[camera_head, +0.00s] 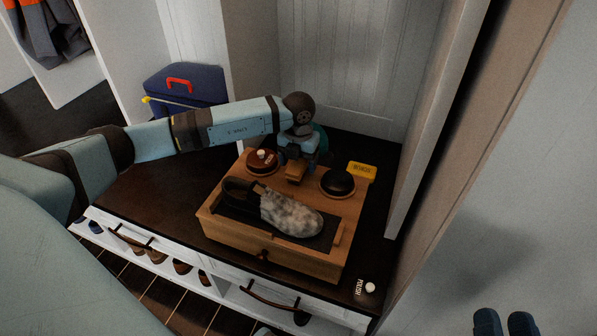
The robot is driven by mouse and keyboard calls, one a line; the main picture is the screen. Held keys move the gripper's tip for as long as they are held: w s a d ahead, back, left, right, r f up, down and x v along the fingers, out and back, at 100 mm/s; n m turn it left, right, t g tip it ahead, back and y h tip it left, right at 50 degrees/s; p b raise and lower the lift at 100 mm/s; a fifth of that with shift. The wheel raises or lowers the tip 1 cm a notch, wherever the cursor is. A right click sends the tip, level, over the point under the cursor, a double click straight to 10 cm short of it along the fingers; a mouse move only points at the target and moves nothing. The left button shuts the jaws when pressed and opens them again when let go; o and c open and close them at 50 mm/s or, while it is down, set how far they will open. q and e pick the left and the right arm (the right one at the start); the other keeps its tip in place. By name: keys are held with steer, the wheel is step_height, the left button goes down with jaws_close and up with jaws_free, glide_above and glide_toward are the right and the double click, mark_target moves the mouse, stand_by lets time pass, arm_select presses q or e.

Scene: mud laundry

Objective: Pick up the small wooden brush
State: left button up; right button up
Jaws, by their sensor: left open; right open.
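The small wooden brush (296,173) is a light-brown block near the back middle of the wooden shoe-care box (270,255). My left gripper (297,160) is open directly over and behind the brush, close to it. I cannot tell whether its fingers touch the brush, and the gripper hides part of the brush's far side. My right gripper (504,322) shows only as two dark blue fingertips at the bottom right. They are apart, open and empty, far from the box.
A yellow block (361,170) is behind. A polish item (369,287) is at the bench's front right. A tall panel (440,130) bounds the right.

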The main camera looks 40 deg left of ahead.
mark_target(299, 162)
arm_select(q)
step_height(299, 162, down, 2)
steer(key=shift+f, duration=0.2)
arm_select(e)
steer(key=shift+f+g, duration=0.3)
steer(key=shift+f, duration=0.35)
arm_select(q)
steer(key=c, duration=1)
steer(key=shift+r, duration=0.1)
step_height(299, 162, up, 10)
steer(key=p, duration=0.3)
steer(key=shift+r, duration=0.15)
step_height(299, 162, up, 10)
steer(key=shift+f+p, duration=0.15)
steer(key=shift+p, duration=1)
arm_select(e)
steer(key=shift+w+d+f+g+h, duration=0.1)
steer(key=shift+d+f+g+h, duration=0.4)
steer(key=shift+d+h, duration=0.55)
